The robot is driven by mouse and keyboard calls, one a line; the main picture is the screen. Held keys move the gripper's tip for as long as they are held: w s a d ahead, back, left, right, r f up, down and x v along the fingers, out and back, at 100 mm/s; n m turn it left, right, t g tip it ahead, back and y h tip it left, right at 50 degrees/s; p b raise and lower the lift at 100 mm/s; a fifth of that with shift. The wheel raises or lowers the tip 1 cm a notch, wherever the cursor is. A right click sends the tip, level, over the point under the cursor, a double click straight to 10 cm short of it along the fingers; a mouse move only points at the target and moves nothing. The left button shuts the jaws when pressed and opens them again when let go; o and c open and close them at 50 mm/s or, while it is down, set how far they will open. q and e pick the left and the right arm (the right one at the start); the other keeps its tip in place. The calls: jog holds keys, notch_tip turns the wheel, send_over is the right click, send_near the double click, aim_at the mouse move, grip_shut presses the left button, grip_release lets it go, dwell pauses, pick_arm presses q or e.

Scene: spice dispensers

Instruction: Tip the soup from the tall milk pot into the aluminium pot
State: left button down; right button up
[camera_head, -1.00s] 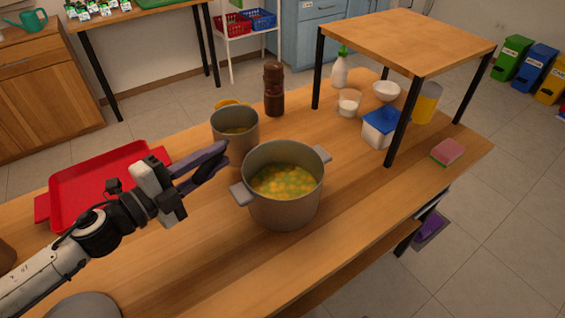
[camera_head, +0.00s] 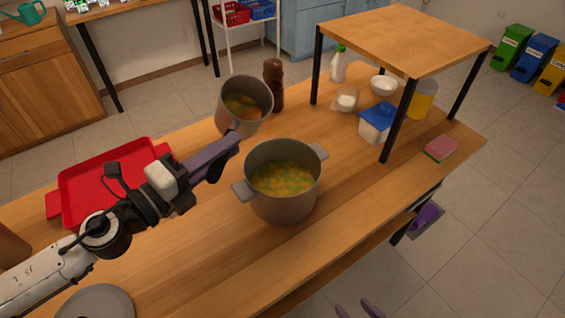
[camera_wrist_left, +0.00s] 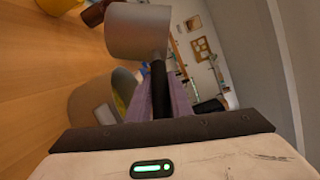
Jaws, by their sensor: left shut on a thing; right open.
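The tall milk pot (camera_head: 231,116) is a grey pot with orange and green soup inside, just behind and left of the aluminium pot. It is off the table and tilted, its mouth facing partly towards the head camera. My left gripper (camera_head: 229,146) is shut on its handle; the pot and dark handle also show in the left wrist view (camera_wrist_left: 137,32). The wide, two-handled aluminium pot (camera_head: 284,207) stands upright on the table with yellow-green soup in it; it is partly hidden in the left wrist view (camera_wrist_left: 92,100). My right gripper's purple fingertips (camera_head: 359,310) show apart at the bottom edge.
A brown pepper mill (camera_head: 274,85) stands behind the milk pot. A red tray (camera_head: 112,182) lies to the left. A black-legged wooden shelf (camera_head: 402,40) stands at the right, with a blue-lidded tub (camera_head: 375,123) near it. The table front right of the aluminium pot is clear.

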pick_arm(q)
jog(key=shift+s+d+f+m, duration=0.35)
jog(key=shift+f+m, duration=0.1)
jog(key=shift+m, duration=0.15)
jog(key=shift+s+d+f, duration=0.1)
jog(key=shift+d+f, duration=0.05)
jog(key=shift+f+m, duration=0.35)
jog(key=shift+m, duration=0.25)
jog(key=shift+f+m+b, duration=1.15)
jog(key=shift+m+b, duration=0.05)
jog(key=shift+b, duration=0.2)
jog(key=shift+m, duration=0.9)
dwell(0.5)
jog(key=shift+f+m+b, duration=0.45)
jog(key=shift+f+m, duration=0.3)
jog(key=shift+m, duration=0.15)
dwell(0.6)
